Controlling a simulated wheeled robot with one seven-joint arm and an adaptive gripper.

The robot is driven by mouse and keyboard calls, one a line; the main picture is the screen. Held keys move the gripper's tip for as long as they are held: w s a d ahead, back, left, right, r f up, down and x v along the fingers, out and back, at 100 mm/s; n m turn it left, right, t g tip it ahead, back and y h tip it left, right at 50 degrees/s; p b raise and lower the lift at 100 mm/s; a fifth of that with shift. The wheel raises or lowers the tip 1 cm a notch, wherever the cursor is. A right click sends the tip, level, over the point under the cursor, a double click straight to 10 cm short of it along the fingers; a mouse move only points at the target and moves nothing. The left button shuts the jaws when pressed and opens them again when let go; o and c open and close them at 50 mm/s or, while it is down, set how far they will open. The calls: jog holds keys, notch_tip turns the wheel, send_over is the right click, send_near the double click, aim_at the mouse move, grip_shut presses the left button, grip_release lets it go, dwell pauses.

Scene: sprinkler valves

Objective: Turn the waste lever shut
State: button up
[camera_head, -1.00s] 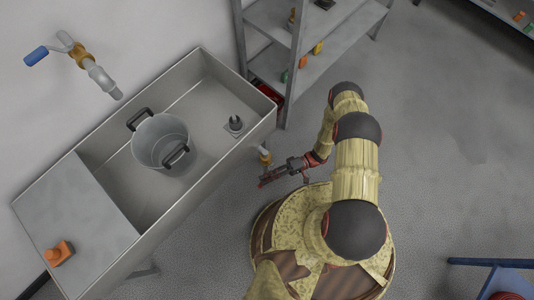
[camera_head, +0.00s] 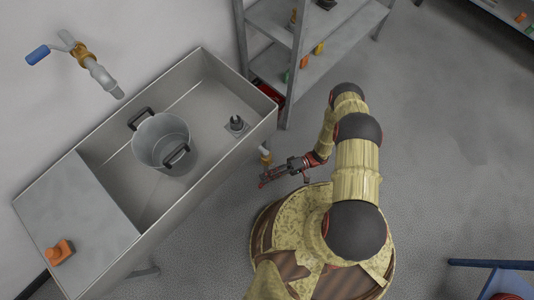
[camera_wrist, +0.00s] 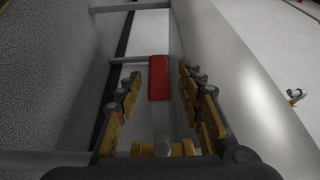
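The waste valve (camera_head: 265,156) shows as a small brass and pale fitting at the trough's right end, below the rim. In the wrist view its brass body (camera_wrist: 160,149) is at the bottom centre, and a pale stem runs from it to the red lever grip (camera_wrist: 158,78). My gripper (camera_wrist: 158,84) is open, with one finger on each side of the lever. Gaps show between the fingers and the red grip, so I see no clear contact. In the head view my gripper (camera_head: 266,179) is low beside the trough, and the lever is hard to tell from it.
The grey trough (camera_head: 87,158) holds a metal bucket (camera_head: 161,141) and a drain fitting (camera_head: 236,124). A tap with a blue lever (camera_head: 37,55) is on the wall. A shelf rack (camera_head: 345,45) stands close behind my arm. Open floor lies to the right.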

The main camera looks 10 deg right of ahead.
jog(key=shift+d, duration=0.1)
jog(key=v, duration=1.1)
jog(key=shift+w+d, duration=0.15)
jog(key=shift+d, duration=0.25)
